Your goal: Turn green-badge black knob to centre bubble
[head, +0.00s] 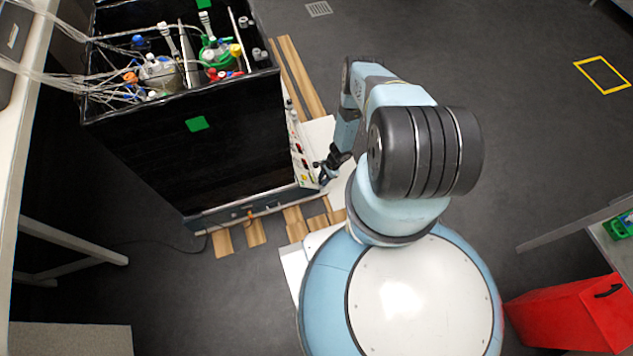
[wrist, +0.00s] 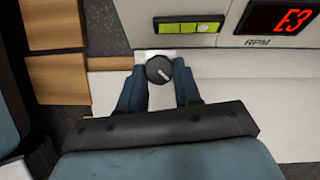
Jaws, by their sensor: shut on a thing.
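The black knob (wrist: 159,70) with a white pointer line sits between the two fingers of my gripper (wrist: 160,84) in the wrist view. The pointer slants from upper left to lower right. The fingers are shut on the knob from both sides. In the head view my gripper (head: 326,171) is at the lower front corner of the tall black shaker cabinet (head: 235,150); the knob is too small to tell there. A green badge (head: 198,124) is on the cabinet's side.
A red display (wrist: 292,20) marked RPM is right of the vial. Bottles with coloured caps and tubing (head: 215,52) stand in the open cabinet top. Wooden slats (head: 254,232) lie under the cabinet. A red bin (head: 572,315) stands at right; the floor beyond my arm is clear.

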